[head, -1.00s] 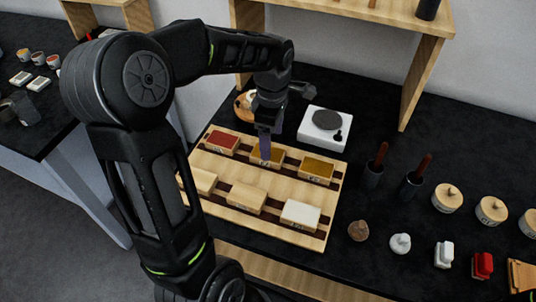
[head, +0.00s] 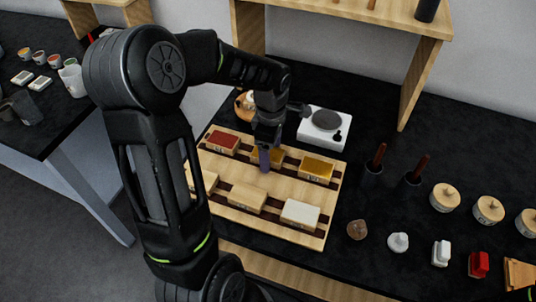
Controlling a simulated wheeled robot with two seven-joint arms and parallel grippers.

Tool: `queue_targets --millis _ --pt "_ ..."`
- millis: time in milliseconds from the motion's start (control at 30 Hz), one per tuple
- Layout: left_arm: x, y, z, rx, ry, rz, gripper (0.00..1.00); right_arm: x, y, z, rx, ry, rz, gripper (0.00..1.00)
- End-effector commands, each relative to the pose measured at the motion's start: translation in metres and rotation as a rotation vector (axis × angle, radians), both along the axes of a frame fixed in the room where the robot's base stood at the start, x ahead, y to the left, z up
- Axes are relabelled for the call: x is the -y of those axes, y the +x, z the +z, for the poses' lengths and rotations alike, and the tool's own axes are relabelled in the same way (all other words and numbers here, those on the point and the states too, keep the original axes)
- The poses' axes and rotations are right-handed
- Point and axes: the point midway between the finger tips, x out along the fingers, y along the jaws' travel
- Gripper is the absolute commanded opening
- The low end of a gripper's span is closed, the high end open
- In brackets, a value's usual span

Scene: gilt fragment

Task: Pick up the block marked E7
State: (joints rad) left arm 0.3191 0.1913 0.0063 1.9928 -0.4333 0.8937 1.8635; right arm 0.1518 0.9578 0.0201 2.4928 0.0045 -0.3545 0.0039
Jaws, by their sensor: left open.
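A wooden tray (head: 219,212) with dark strips holds several blocks in two rows. The back row has a red-topped block (head: 223,140), an ochre-topped block (head: 277,156) partly hidden by my gripper, and another ochre-topped block (head: 317,168). The front row has a pale block (head: 208,180) partly hidden by my arm, a tan block (head: 247,197) and a white-topped block (head: 300,212). Their marks are too small to read, so I cannot tell which is E7. My left gripper (head: 264,161) is open, pointing down at the middle back block. I cannot tell whether it touches it. My right gripper is out of view.
A white scale (head: 325,126) stands behind the tray. Two dark holders (head: 373,173) with brown handles, lidded jars (head: 446,197) and small weights or stoppers (head: 398,242) stand to the right. A wooden shelf (head: 345,22) rises at the back. Dark counter is bare at the back right.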

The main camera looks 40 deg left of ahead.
Motion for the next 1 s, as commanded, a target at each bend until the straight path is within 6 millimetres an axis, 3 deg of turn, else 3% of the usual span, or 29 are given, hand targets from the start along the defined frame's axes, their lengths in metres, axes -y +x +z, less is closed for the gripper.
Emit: queue_targets --millis 200,1000 --pt "0.0001 0.0001 0.0003 0.000 0.000 0.000 0.76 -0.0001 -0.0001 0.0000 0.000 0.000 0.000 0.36" --pt "0.0001 0.0001 0.0003 0.000 0.000 0.000 0.11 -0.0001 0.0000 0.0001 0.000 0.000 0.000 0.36"
